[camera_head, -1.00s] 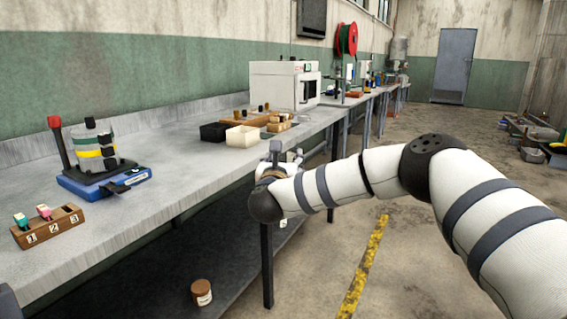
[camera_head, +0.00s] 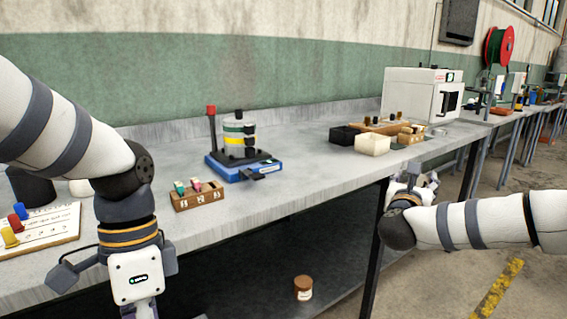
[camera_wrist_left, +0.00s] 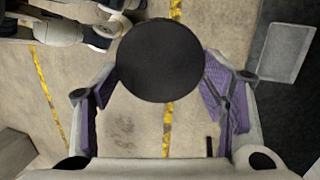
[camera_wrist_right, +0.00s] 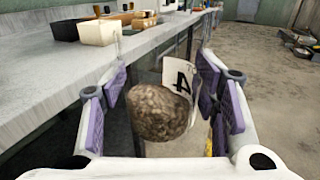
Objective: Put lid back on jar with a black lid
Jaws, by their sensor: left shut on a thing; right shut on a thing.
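My left gripper (camera_wrist_left: 160,72) is shut on a round black lid (camera_wrist_left: 160,58), seen flat-on in the left wrist view. In the head view only my left wrist shows; its fingers and the lid are out of frame. My right gripper (camera_wrist_right: 162,86) is shut on a jar filled with brown grain (camera_wrist_right: 158,112). The jar has a white label with a black "A" (camera_wrist_right: 181,76), and no lid shows on it. In the head view my right gripper (camera_head: 412,178) is beside the bench's front edge, with the jar mostly hidden. The lid and jar are apart.
The grey bench (camera_head: 320,165) runs along the wall. On it are a blue-based device (camera_head: 243,165), a numbered wooden block (camera_head: 197,196), a white open box (camera_head: 373,144) and a white oven-like machine (camera_head: 415,95). A small brown-lidded jar (camera_head: 303,289) sits low under the bench.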

